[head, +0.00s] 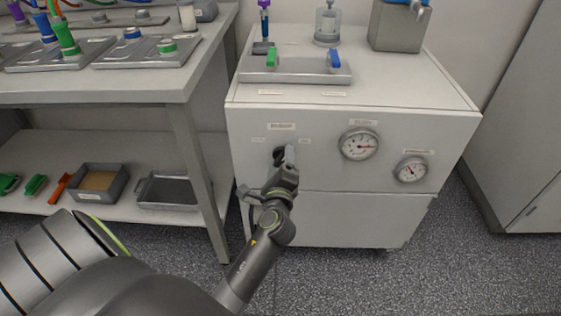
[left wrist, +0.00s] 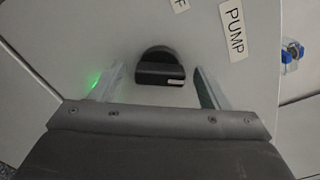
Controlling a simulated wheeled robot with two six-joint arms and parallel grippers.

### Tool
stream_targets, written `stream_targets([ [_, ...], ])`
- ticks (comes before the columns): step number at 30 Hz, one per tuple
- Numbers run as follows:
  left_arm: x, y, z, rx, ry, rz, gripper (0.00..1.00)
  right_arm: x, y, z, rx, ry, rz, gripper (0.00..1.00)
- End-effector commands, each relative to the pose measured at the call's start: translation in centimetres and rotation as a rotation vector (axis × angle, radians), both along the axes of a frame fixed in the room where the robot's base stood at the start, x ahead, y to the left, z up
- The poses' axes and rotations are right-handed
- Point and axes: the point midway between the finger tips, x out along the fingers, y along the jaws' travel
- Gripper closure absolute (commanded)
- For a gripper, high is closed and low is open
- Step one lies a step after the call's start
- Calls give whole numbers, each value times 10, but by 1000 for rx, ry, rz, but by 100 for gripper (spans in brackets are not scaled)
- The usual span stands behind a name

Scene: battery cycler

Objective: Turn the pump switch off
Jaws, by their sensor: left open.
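The pump switch (head: 278,156) is a dark rotary knob on the front of the white cabinet (head: 330,205). It sits below a small label and between two smaller ones. In the left wrist view the knob (left wrist: 160,68) is a black disc with a raised grip bar and a white mark at one end. My left gripper (head: 284,166) is at the cabinet front. Its two fingers stand open on either side of the knob, with a visible gap on both sides. In the head view the gripper partly hides the knob. My right gripper is not in view.
Two round gauges (head: 360,144) (head: 411,170) are on the cabinet front, right of the switch. A tray with a green and a blue valve handle (head: 335,59) is on top. A workbench (head: 150,92) with a lower shelf stands left. A PUMP label (left wrist: 233,28) shows beside the knob.

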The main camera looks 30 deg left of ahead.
Motion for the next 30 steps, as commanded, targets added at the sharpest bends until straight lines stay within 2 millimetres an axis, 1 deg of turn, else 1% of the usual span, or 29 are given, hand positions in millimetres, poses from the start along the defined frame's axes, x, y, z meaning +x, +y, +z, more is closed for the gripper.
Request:
stream_targets([
  [1,0,0,0,0,0,0,31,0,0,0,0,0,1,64],
  [2,0,0,0,0,0,0,34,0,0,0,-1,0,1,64],
  [9,0,0,0,-1,-1,0,65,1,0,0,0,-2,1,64],
  [12,0,0,0,-1,-1,0,76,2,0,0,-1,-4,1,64],
  [22,0,0,-1,-48,-29,0,76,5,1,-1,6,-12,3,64],
  [30,0,0,-2,-202,-125,0,76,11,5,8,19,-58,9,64],
])
